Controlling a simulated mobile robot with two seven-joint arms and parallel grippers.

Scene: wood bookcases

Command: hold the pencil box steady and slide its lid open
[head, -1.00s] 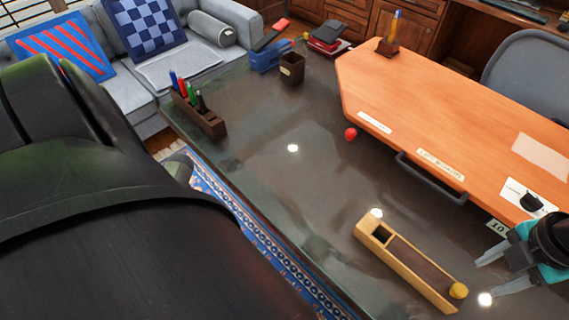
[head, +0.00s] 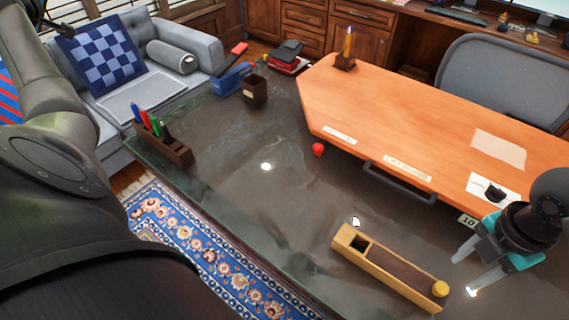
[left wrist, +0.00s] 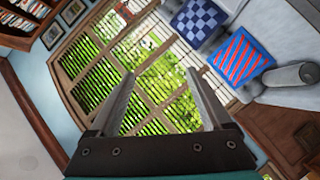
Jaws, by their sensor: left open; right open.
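The pencil box (head: 370,272) is a long light-wood box lying slantwise on the dark glass desktop in the head view. Its brown lid (head: 405,274) has a round yellow knob (head: 440,288) at the right end. A dark square opening shows at the box's left end. My right gripper (head: 466,273) is open and empty, just right of the knob and apart from it. My left gripper (left wrist: 165,82) is open and empty in the left wrist view, facing a window and sofa. It is not visible in the head view, where my left arm fills the left side.
An orange wooden board (head: 440,130) with a dark handle (head: 398,182) lies behind the box. A small red object (head: 318,149) sits near its edge. A pen holder (head: 165,148) and a brown cup (head: 254,91) stand farther left. The desktop left of the box is clear.

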